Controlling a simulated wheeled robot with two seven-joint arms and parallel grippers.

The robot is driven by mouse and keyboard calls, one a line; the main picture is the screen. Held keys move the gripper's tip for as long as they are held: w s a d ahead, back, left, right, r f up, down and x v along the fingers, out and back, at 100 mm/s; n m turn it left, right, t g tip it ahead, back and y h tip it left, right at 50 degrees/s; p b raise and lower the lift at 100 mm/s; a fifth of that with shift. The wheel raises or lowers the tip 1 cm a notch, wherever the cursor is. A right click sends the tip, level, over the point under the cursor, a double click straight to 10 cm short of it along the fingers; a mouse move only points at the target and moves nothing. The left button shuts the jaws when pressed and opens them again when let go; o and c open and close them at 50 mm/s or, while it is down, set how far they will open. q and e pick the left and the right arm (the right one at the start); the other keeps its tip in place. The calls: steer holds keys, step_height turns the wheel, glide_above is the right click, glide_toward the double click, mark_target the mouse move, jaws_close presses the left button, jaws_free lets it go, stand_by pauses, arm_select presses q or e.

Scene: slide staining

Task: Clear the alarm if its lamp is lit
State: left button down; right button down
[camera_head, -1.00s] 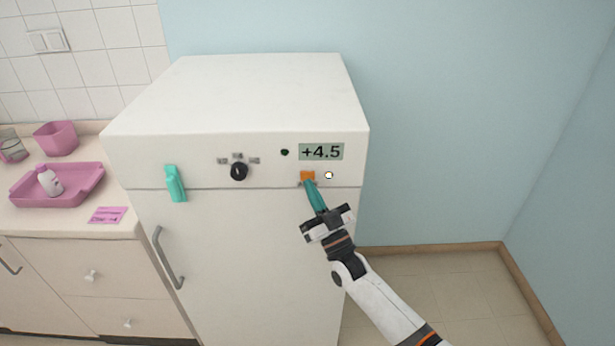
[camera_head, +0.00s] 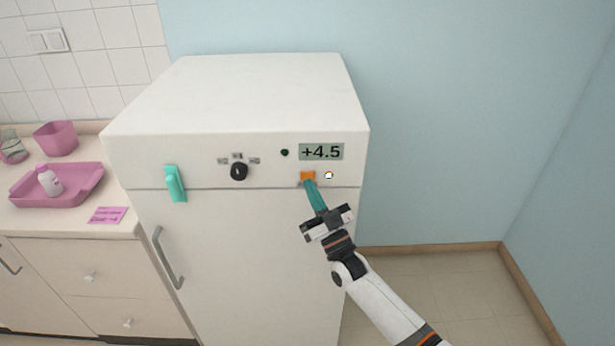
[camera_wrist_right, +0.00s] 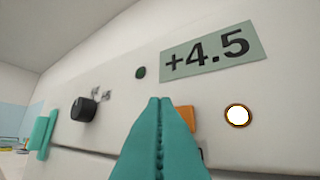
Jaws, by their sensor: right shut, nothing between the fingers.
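The white fridge (camera_head: 250,270) stands against the blue wall. Its front panel has a display (camera_head: 321,151) reading +4.5. A small lamp (camera_head: 329,175) below the display glows white-yellow; it is bright in the right wrist view too (camera_wrist_right: 238,115). A dark green round spot (camera_head: 285,153) sits left of the display. An orange button (camera_head: 307,175) is left of the lit lamp. My right gripper (camera_head: 309,184) is shut and empty, its teal fingertips at the button's lower edge; I cannot tell whether they touch. In the wrist view the fingers partly hide the button (camera_wrist_right: 188,117). My left gripper is out of view.
A black knob (camera_head: 239,171) with small labels and a teal clip-like piece (camera_head: 174,184) are on the panel to the left. A handle (camera_head: 167,258) is on the door. A pink tray (camera_head: 82,190) with a bottle and a pink note (camera_head: 107,215) lie on the left counter.

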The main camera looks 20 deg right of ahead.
steer(key=shift+w+d+b, duration=0.1)
steer(key=shift+w+b, duration=0.3)
steer(key=shift+w, duration=0.05)
steer(key=shift+w+d+b, duration=0.15)
steer(key=shift+w+b, duration=0.15)
stand_by(0.6)
steer(key=shift+s, duration=0.1)
steer(key=shift+s+a+p, duration=0.25)
steer(key=shift+s+p, duration=0.2)
steer(key=shift+s, duration=0.2)
steer(key=s+p, duration=0.1)
steer(key=s, duration=0.1)
steer(key=s+a+p, duration=0.1)
steer(key=s, duration=0.1)
steer(key=shift+s+a+p, duration=0.2)
steer(key=shift+s+p, duration=0.15)
steer(key=shift+s, duration=0.05)
